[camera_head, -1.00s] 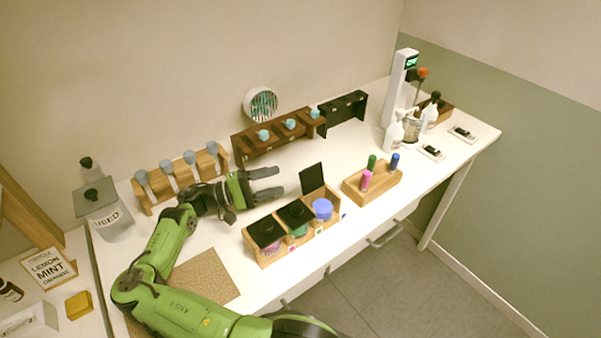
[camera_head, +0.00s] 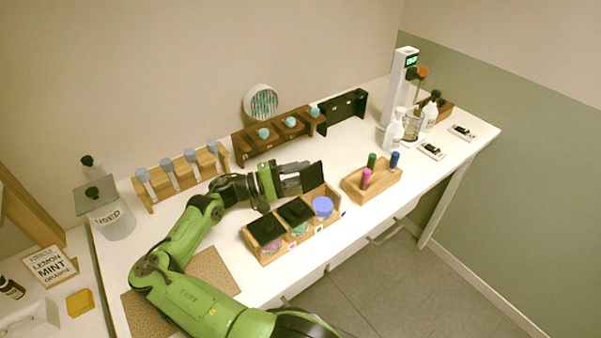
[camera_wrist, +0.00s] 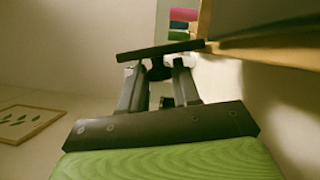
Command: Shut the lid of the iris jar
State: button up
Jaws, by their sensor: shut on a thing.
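The jar with its lid up (camera_head: 322,208) shows violet-blue contents and stands at the right end of a wooden holder; I take it as the iris jar, but I cannot read its label. Its black lid (camera_head: 314,176) stands upright at the jar's back edge. It shows edge-on in the wrist view (camera_wrist: 160,51). My gripper (camera_head: 304,176) is behind the lid, its fingers at the lid's back face. In the wrist view, my gripper (camera_wrist: 157,70) is shut on the lid's dark knob, between the fingertips. The fingers partly hide the knob.
Two jars with shut black lids (camera_head: 265,230) (camera_head: 296,212) share the wooden holder (camera_head: 292,245). A wooden block with pink, green and blue capped bottles (camera_head: 366,178) stands to the right. A dark brown rack (camera_head: 250,150) stands behind my gripper. The table's front edge is close to the holder.

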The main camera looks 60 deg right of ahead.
grip_shut()
jog(key=shift+s+a+r+m+t+y, duration=0.15)
jog(key=shift+s+r+m+y, duration=0.1)
jog(key=shift+m, duration=0.5)
jog(key=shift+s+a+r+m+t+y, duration=0.15)
jog(key=shift+s+m+y, duration=0.1)
jog(key=shift+m, duration=0.5)
jog(key=o, duration=1)
grip_release()
jog(key=shift+c, duration=0.2)
jog(key=shift+w, duration=0.1)
jog(key=v, duration=1.5)
jog(key=shift+w+a, duration=0.2)
